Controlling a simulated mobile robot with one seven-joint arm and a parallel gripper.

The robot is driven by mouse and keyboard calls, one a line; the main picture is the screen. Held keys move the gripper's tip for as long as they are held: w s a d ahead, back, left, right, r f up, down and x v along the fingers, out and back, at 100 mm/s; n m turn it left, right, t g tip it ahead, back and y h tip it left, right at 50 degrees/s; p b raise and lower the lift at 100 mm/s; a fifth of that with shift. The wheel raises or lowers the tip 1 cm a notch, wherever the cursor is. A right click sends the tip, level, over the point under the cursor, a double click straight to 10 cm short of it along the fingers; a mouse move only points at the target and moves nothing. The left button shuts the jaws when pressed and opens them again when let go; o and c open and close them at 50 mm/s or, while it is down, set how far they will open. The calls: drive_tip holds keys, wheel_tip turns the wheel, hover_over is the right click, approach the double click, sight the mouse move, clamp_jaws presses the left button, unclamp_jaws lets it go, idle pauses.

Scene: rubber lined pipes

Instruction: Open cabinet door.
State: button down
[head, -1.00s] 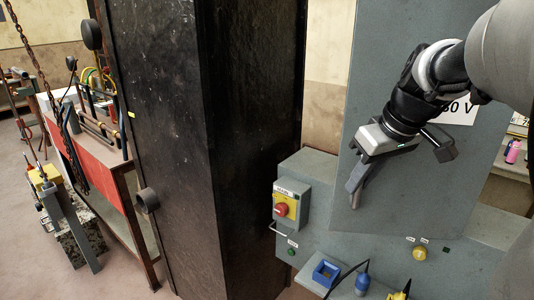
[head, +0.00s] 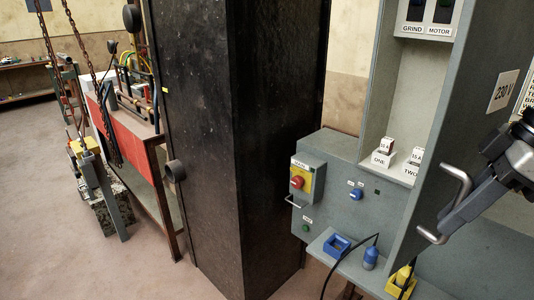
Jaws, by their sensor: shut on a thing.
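The grey cabinet door (head: 465,110), with a 230 V sign (head: 503,91), stands swung open toward the right in the head view. The silver C-shaped door handle (head: 457,178) is on its outer face. My gripper (head: 452,215) is at the right edge, its dark fingers shut on the handle's middle, hiding that part. The open cabinet (head: 405,95) shows a pale interior with GRIND and MOTOR switches (head: 430,15) at the top and ONE and TWO units (head: 383,158) on its lower ledge.
Below the cabinet is a grey panel with a red switch on yellow (head: 297,182) and a shelf with blue and yellow connectors (head: 370,258). A tall black column (head: 240,130) stands left of it.

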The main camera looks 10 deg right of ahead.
drive_tip(key=shift+t, duration=0.3)
drive_tip(key=shift+s+d+r, duration=0.25)
drive_tip(key=shift+s+d, duration=0.15)
drive_tip(key=shift+s, duration=0.25)
drive_tip(key=shift+s+d+r, duration=0.3)
drive_tip(key=shift+s+d, duration=0.15)
drive_tip(key=shift+s, duration=0.15)
drive_tip(key=shift+s+d+r, duration=0.25)
drive_tip(key=shift+s+d, duration=0.15)
drive_tip(key=shift+s, duration=0.25)
drive_tip(key=c, duration=1.8)
unclamp_jaws()
drive_tip(key=shift+o, duration=0.2)
drive_tip(key=p+v, duration=0.5)
drive_tip(key=v, duration=1.2)
drive_tip(key=shift+w, duration=0.15)
drive_tip(key=shift+a, duration=0.15)
